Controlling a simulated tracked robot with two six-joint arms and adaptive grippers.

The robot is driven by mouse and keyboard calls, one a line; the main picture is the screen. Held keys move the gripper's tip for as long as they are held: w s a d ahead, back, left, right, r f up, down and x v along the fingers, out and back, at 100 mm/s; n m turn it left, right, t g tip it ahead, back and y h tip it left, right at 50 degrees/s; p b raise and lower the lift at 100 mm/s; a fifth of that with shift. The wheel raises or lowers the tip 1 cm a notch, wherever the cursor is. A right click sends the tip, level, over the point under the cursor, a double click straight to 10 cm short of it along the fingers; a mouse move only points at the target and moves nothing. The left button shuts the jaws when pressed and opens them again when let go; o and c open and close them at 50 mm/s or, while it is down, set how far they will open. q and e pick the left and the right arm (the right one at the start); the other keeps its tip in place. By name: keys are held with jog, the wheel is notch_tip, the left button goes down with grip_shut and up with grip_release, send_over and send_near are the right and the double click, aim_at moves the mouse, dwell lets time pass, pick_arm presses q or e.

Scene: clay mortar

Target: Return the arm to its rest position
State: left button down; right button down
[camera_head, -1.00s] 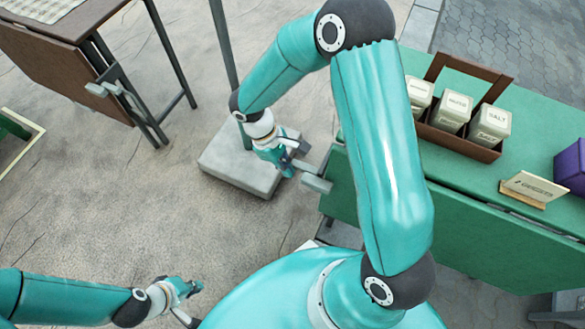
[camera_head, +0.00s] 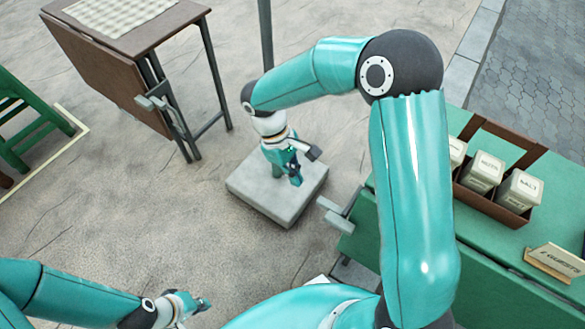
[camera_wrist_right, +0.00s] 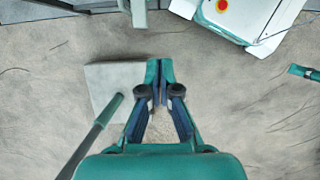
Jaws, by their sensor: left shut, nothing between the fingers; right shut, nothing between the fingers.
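My right arm (camera_head: 413,190) reaches up and over at the right of the head view, bent at its dark elbow. My right gripper (camera_head: 297,180) points downward in front of the pale square stone base (camera_head: 285,210). In the right wrist view the gripper (camera_wrist_right: 160,72) has its fingertips together with nothing between them, above bare ground beside the base. My left gripper (camera_head: 204,304) is low at the left of the head view, empty and shut, over the ground.
A green table (camera_head: 482,248) stands close to my right arm. It carries a brown caddy (camera_head: 495,209) of labelled tins and a small sign (camera_head: 553,261). A pole (camera_head: 265,35) rises behind the right gripper. A brown folding table (camera_head: 100,66) stands upper left; ground between is open.

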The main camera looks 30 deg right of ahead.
jog(key=s+a+f+m+t+y, duration=0.2)
jog(key=s+a+f+m+y, duration=0.25)
jog(key=f, duration=0.55)
jog(key=s+a+f+m+t+y, duration=0.1)
jog(key=s+a+f+m+t, duration=0.15)
jog(key=s+a+f, duration=0.45)
jog(key=w+a+r+p+v, duration=0.1)
jog(key=a+p+v, duration=0.2)
jog(key=p+v, duration=1.5)
jog(key=p, duration=0.2)
jog(key=shift+r+p, duration=0.25)
jog(key=shift+p, duration=0.1)
jog(key=shift+a, duration=0.1)
